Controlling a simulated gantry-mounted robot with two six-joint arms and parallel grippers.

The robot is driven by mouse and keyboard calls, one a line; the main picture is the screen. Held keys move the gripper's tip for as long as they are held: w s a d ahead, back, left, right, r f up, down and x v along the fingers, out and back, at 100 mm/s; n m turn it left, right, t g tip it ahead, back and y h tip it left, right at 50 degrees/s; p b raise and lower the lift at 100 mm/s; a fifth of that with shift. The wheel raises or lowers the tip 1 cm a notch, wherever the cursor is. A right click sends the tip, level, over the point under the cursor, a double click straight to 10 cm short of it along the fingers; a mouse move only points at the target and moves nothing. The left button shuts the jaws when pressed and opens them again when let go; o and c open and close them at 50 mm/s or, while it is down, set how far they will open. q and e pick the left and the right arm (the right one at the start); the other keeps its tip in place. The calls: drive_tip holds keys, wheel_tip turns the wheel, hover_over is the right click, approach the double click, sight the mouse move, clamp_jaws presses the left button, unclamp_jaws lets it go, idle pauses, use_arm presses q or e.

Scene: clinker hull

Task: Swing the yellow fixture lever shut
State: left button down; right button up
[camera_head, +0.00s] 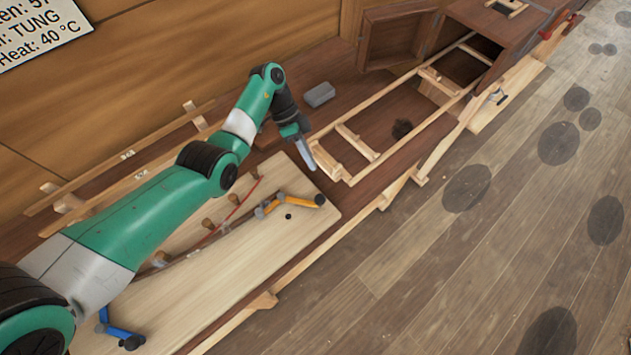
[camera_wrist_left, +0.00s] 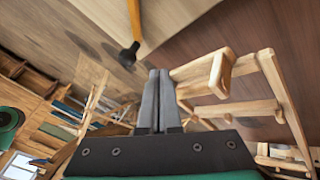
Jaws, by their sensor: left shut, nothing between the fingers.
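The yellow fixture lever (camera_head: 293,202) sits near the right end of the pale work board (camera_head: 262,266), with its dark knob pointing right. It also shows at the top of the left wrist view (camera_wrist_left: 135,22), dark tip toward me. My left gripper (camera_head: 311,166) is shut and empty. In the head view it appears just above the lever's knob, pointing down; a gap separates them. In the left wrist view the closed fingers (camera_wrist_left: 157,76) are below and right of the lever tip, apart from it. A blue lever (camera_head: 122,332) is at the board's near left. My right gripper is not in view.
A light wooden ladder-like frame (camera_head: 357,143) lies just right of my left gripper. Wooden pegs (camera_head: 208,224) and a thin curved strip stand along the board. A grey block (camera_head: 319,95) lies behind. Long wooden strips (camera_head: 120,158) lie left. The board's front is clear.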

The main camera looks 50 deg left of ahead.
use_arm(q)
drive_tip(key=d+f, duration=0.1)
drive_tip(key=d, duration=0.1)
drive_tip(key=s+d+f, duration=0.1)
drive_tip(key=d, duration=0.1)
drive_tip(key=shift+s+f+p, duration=0.15)
drive_tip(key=shift+f+p, duration=0.25)
drive_tip(key=shift+s+d+f, duration=0.1)
drive_tip(key=shift+s+d, duration=0.25)
drive_tip(key=shift+d, duration=0.1)
